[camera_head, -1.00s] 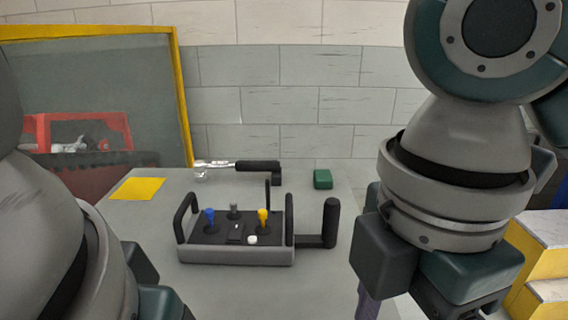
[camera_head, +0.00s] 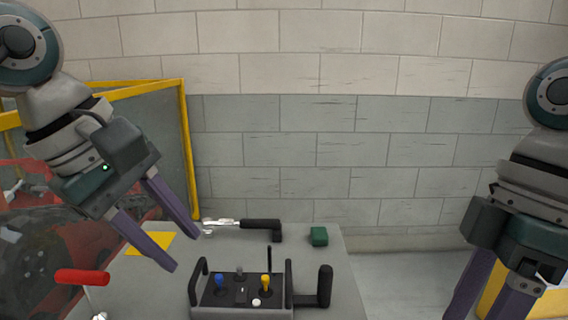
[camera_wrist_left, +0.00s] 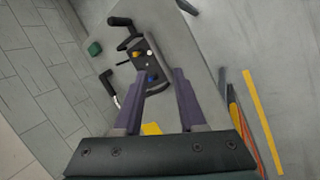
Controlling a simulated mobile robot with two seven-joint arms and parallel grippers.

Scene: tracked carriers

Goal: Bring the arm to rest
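My left gripper (camera_head: 184,252) hangs at the left in the head view, tilted down to the right above the left part of the grey table (camera_head: 345,285). Its two purple fingers are apart with nothing between them. The left wrist view also shows the left gripper (camera_wrist_left: 163,72) open and empty. My right gripper (camera_head: 490,298) is at the lower right of the head view, beyond the table's right edge. Its fingers point down, stand apart and hold nothing visible; their tips reach the bottom edge of the picture.
A control box (camera_head: 240,313) with small levers stands on the table. Behind it lie a black-handled metal tool (camera_head: 260,224), a green block (camera_head: 318,236) and a yellow patch (camera_head: 150,243). A red handle (camera_head: 82,277) shows at left, near a yellow-framed panel (camera_head: 186,150). Open floor lies right of the table.

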